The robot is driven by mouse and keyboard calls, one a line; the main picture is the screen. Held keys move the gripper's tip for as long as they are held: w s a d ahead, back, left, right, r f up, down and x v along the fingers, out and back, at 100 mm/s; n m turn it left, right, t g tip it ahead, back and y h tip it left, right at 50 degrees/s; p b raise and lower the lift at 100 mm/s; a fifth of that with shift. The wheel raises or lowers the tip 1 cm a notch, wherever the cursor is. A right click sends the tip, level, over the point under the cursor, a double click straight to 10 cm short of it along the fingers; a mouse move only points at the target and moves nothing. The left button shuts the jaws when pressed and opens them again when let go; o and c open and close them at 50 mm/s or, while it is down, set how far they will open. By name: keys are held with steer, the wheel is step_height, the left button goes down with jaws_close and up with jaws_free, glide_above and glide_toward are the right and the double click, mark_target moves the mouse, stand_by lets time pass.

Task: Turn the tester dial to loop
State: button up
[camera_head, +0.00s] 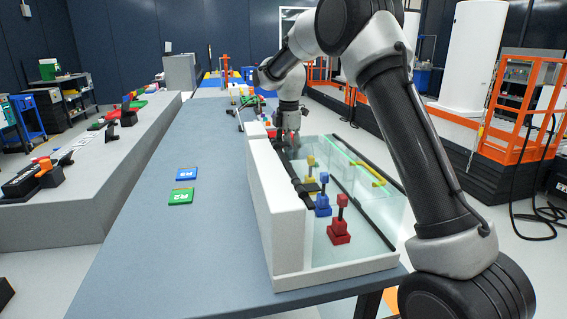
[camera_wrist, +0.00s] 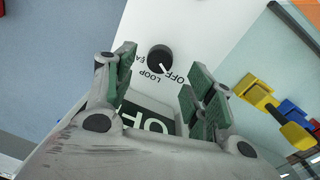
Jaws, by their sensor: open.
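The tester dial (camera_wrist: 159,58) is a round black knob with a white pointer on a white panel (camera_wrist: 190,25). The pointer angles to the lower right, towards the OFF print. The LOOP print (camera_wrist: 153,72) is just below the knob, and a partly hidden word lies to its left. A dark display (camera_wrist: 150,115) with large pale letters reading OFF, partly covered, sits between my fingers. My gripper (camera_wrist: 164,72) is open and empty, with its green-padded fingers either side of the dial's near side. In the head view my gripper (camera_head: 290,150) is over the tank's far end; the dial cannot be made out there.
A clear-walled tank (camera_head: 335,267) holds red (camera_head: 339,230), blue (camera_head: 322,205) and yellow (camera_head: 311,186) handled blocks. A thick white wall (camera_head: 272,195) runs along its left. Blue R3 (camera_head: 185,174) and green R2 (camera_head: 181,196) plates lie on the grey table (camera_head: 150,235), which is clear around them.

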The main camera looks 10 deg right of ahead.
step_height(320, 180, down, 5)
steer(key=shift+w+r, duration=0.1)
steer(key=shift+w, duration=0.05)
steer(key=c, duration=1)
